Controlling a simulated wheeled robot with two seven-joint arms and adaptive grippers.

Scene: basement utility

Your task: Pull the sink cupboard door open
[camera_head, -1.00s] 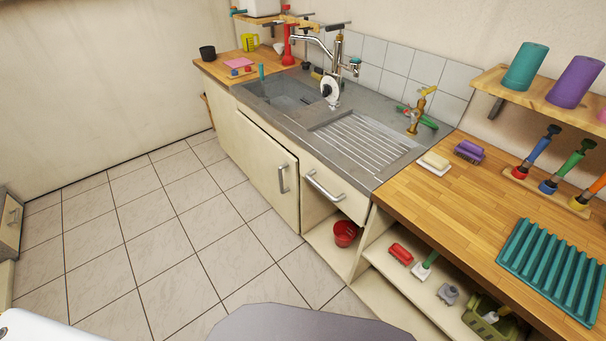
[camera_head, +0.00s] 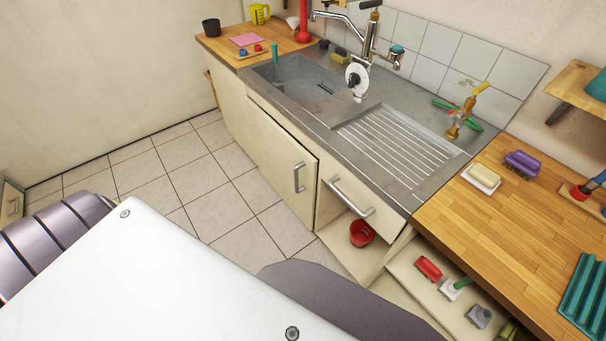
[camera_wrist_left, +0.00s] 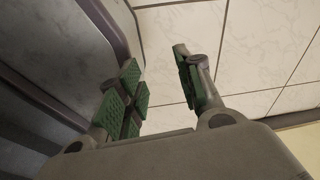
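The sink cupboard door (camera_head: 272,160) is a cream panel below the sink (camera_head: 297,82). Its upright metal bar handle (camera_head: 299,177) is near its right edge. A narrow dark gap runs along its top edge; I cannot tell whether it is fully shut or slightly ajar. In the left wrist view my left gripper (camera_wrist_left: 157,82) is open, with green-padded fingers apart and nothing between them. Tiled floor shows beyond it, and neither door nor handle is visible there. My left gripper is outside the head view, and my right gripper is in neither current view.
A drawer with a slanted bar handle (camera_head: 351,196) is right of the door, above an open shelf with a red bucket (camera_head: 361,233). The wooden worktop (camera_head: 470,225) continues right. Tiled floor (camera_head: 215,178) before the door is clear. My white body part covers the lower left.

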